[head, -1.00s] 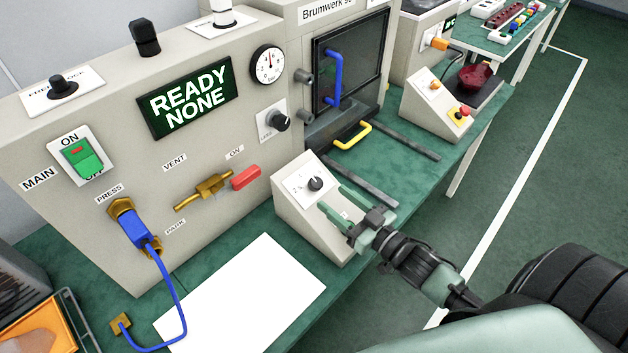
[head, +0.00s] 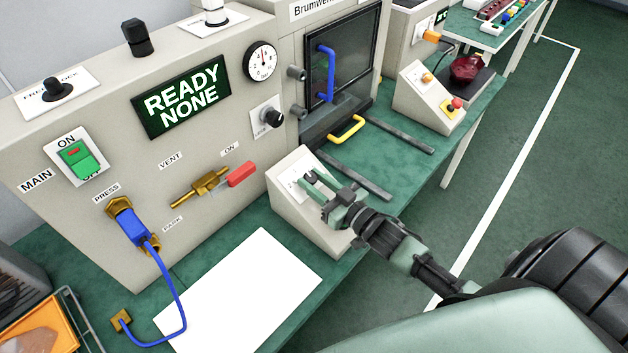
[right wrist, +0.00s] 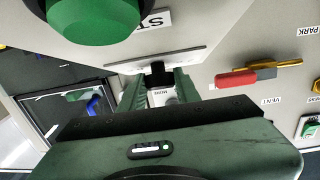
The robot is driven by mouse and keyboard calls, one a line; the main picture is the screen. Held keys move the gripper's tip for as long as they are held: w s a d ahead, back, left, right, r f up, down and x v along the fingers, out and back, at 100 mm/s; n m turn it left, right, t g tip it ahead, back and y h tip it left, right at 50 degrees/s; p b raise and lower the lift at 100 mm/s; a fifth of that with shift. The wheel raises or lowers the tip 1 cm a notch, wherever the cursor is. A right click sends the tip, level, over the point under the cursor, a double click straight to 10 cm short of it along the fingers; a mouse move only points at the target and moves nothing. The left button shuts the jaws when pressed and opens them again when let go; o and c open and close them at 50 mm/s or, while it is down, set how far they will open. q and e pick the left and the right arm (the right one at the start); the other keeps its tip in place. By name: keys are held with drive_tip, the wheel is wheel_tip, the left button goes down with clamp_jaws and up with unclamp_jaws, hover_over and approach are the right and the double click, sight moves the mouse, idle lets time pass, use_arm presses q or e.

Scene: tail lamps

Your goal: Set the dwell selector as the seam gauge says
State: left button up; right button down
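The sloped control box (head: 290,215) stands at the bench's front edge. Its black selector knob, which I take for the dwell selector, is hidden behind my right gripper (head: 313,180) in the head view. In the right wrist view the black knob (right wrist: 157,76) on its white plate lies between and just beyond the fingertips of my right gripper (right wrist: 157,92), which are apart. Contact cannot be told. A round white gauge (head: 262,62) on the large machine has its needle pointing about straight up; I cannot read a seam label. My left gripper is not in view.
A large green button (right wrist: 95,18) is close by the gripper in the right wrist view. The machine has a display (head: 182,97) reading READY NONE, a red-handled valve (head: 240,174) and a blue-handled door (head: 327,75). A white sheet (head: 245,295) lies on the bench.

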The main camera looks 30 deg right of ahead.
drive_tip(key=shift+d+n+y, duration=0.1)
drive_tip(key=shift+n+y, duration=0.3)
drive_tip(key=shift+n, duration=0.1)
drive_tip(key=n+g+y+b, duration=0.1)
drive_tip(key=n, duration=0.1)
drive_tip(key=n+g+y+b, duration=0.1)
drive_tip(key=y, duration=0.1)
drive_tip(key=shift+w+d+f+n, duration=0.15)
drive_tip(key=shift+d+n, duration=0.05)
drive_tip(key=shift+n, duration=0.2)
drive_tip(key=n+g+y+b, duration=0.1)
drive_tip(key=n+b, duration=0.1)
drive_tip(key=n+g+y+b, duration=0.1)
drive_tip(key=n+g+y, duration=0.1)
drive_tip(key=n+g+y+b, duration=0.2)
drive_tip(key=shift+w+d+n+b, duration=0.2)
drive_tip(key=shift+w+n+b, duration=0.05)
drive_tip(key=shift+n+b, duration=0.1)
drive_tip(key=shift+r+n+g+y+b, duration=0.15)
drive_tip(key=shift+n+g+y+b, duration=0.1)
drive_tip(key=shift+n+g+b, duration=0.65)
drive_tip(key=shift+r+n+g+y+b, duration=0.1)
drive_tip(key=shift+n+g+y+b, duration=0.25)
drive_tip(key=shift+n+g, duration=0.85)
drive_tip(key=c, duration=1)
unclamp_jaws()
drive_tip(key=shift+g, duration=0.3)
